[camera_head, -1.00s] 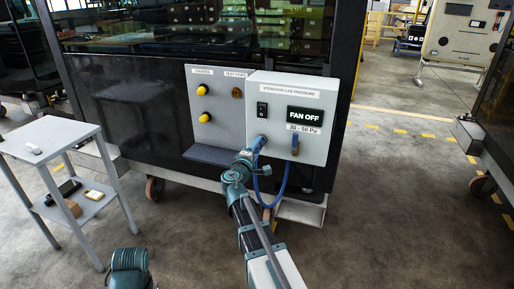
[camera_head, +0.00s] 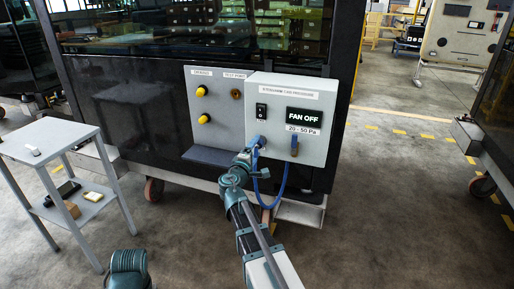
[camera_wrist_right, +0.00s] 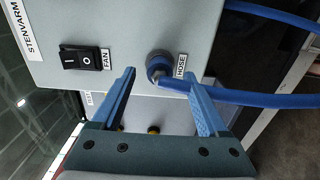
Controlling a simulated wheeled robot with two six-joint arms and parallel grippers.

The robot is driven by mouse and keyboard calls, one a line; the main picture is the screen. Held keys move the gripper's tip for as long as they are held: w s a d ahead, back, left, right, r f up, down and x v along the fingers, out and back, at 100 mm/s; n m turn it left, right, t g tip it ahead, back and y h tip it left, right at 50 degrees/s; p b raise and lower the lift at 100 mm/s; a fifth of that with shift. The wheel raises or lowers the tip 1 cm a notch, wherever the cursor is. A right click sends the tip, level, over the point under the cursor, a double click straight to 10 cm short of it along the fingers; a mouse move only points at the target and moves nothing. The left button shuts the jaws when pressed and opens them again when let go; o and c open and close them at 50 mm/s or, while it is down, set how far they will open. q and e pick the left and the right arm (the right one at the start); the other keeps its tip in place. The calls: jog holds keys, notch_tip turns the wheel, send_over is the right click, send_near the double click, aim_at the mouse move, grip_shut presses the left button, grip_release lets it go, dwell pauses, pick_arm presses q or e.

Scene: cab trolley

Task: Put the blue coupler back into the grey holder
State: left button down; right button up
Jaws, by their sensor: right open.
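The blue coupler, a ringed fitting (camera_wrist_right: 157,66), sits at the port labelled HOSE on the grey box, with a blue hose (camera_wrist_right: 250,98) running from it. My right gripper (camera_wrist_right: 163,80) is open, with one blue finger on each side of the coupler and the fitting just beyond the tips; I cannot tell if they touch. In the head view, my right gripper (camera_head: 254,146) is at the box's lower left and hides most of the coupler. A second fitting (camera_head: 294,145) is on the box's lower right; I cannot tell if it is the grey holder. My left gripper is out of view.
The grey box (camera_head: 315,153) carries a black fan switch (camera_head: 262,111) and a FAN OFF display (camera_head: 304,116). Left of it are two yellow knobs (camera_head: 201,91) and a small ledge (camera_head: 213,157). A grey trolley (camera_head: 62,136) stands at left.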

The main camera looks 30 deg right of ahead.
jog(key=v, duration=1.2)
jog(key=shift+s, duration=0.2)
jog(key=shift+o, duration=0.3)
jog(key=o, duration=0.3)
